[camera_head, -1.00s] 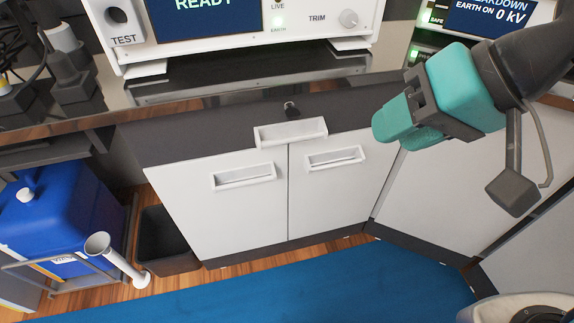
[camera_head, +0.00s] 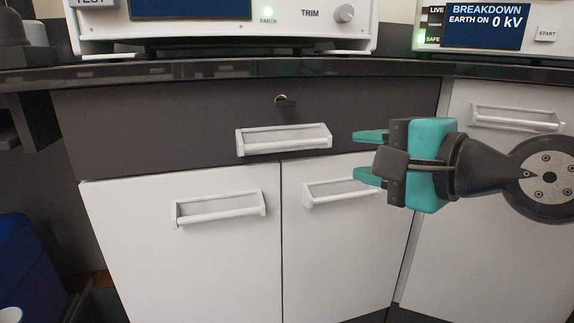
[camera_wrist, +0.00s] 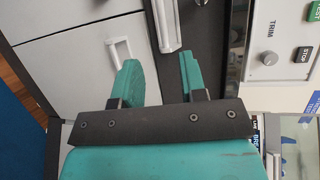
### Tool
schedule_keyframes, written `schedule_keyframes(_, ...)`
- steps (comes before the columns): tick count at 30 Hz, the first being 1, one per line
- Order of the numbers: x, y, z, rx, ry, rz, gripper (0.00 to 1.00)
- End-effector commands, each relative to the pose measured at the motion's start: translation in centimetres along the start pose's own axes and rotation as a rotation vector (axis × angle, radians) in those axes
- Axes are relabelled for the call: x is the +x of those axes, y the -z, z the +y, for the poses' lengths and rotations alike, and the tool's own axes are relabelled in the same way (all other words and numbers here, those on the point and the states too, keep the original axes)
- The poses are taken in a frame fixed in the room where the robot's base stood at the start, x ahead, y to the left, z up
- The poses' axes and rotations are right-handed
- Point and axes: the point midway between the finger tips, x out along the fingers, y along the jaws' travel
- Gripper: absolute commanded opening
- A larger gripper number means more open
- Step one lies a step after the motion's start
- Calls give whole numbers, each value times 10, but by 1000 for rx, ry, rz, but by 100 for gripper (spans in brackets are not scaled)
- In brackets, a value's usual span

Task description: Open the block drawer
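The dark grey drawer (camera_head: 150,125) sits under the worktop, its front flush and shut. It carries a white bar handle (camera_head: 284,140) and a small lock (camera_head: 282,99) above it. My gripper (camera_head: 368,156) has teal fingers, is open and empty, and points left, to the right of the drawer handle and apart from it. In the wrist view the drawer handle (camera_wrist: 168,22) lies ahead of the open fingers (camera_wrist: 160,72), with the dark drawer front (camera_wrist: 206,40) beside it.
Below are two white doors with handles (camera_head: 218,208) and (camera_head: 330,190); my gripper partly hides the right one. A white instrument (camera_head: 215,35) stands on the dark worktop (camera_head: 180,70). A breakdown tester (camera_head: 490,30) is at right, and a blue container (camera_head: 28,265) at lower left.

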Motion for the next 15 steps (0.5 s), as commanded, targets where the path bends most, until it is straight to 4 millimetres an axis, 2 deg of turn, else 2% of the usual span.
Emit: schedule_keyframes(15, 48, -2, -8, 0, -8, -9, 39)
